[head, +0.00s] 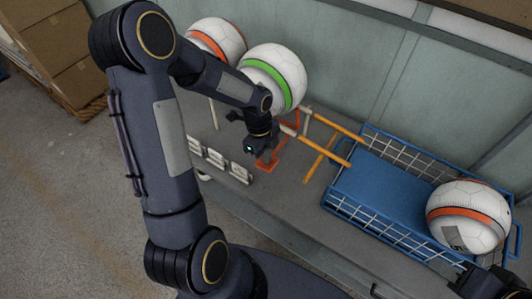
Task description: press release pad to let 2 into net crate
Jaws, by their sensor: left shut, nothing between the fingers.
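A white ball with a green band (284,66) and a white ball with an orange band (217,36) sit side by side at the back, partly behind my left arm. A third ball, with an orange band (466,222), lies in the right end of the blue net crate (345,207). My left gripper (262,157) is shut and empty, pointing down just in front of the green-banded ball. A red-orange part (268,167) shows below and beside its fingertips; I cannot tell whether they touch or whether it is the release pad. My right gripper (488,284) is only partly visible at the lower right edge.
Two orange rails (335,125) slope from the balls toward the crate. Several small white blocks (215,158) stand in a row on the grey bench, left of my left gripper. A grey wall closes the back. Cardboard boxes (65,40) stand at the upper left.

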